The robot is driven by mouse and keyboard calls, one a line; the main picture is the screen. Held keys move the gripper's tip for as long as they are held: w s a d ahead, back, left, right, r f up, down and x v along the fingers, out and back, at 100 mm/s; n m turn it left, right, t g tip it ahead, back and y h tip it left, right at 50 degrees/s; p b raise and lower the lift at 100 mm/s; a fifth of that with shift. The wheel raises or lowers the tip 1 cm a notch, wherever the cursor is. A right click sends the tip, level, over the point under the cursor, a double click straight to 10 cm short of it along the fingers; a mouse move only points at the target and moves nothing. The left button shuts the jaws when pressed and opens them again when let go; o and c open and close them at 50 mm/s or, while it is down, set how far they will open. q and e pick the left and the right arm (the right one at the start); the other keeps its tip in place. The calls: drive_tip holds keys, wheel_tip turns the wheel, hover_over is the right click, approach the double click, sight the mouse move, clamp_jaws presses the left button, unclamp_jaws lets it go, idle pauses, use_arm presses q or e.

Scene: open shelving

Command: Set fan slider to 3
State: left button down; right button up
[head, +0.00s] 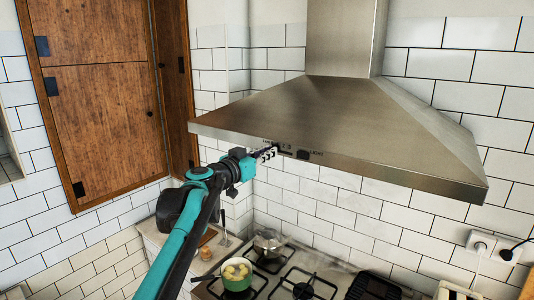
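The steel range hood (330,120) hangs over the stove. Its front rim carries a small control strip (303,154) with dark marks and tiny figures; a "3" seems to show near its left part. The fan slider itself is too small to make out, and my gripper partly covers the strip's left end. My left gripper (268,153) reaches up from below, its tips at or very close to the strip. I cannot tell whether it touches, or whether its fingers are open or shut. My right gripper is not in view.
A wooden cabinet (105,100) stands at left. A socket with plugs (482,246) is on the right wall. The space under the hood's right half is clear.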

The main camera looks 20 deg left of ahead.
sight(290, 153)
use_arm(q)
drive_tip(key=d, duration=0.1)
drive_tip(key=s+d, duration=0.1)
drive_tip(key=d, duration=0.1)
drive_tip(key=s+d, duration=0.1)
drive_tip(key=d, duration=0.1)
drive_tip(key=shift+d+p, duration=0.2)
drive_tip(key=shift+p, duration=0.1)
drive_tip(key=shift+a, duration=0.15)
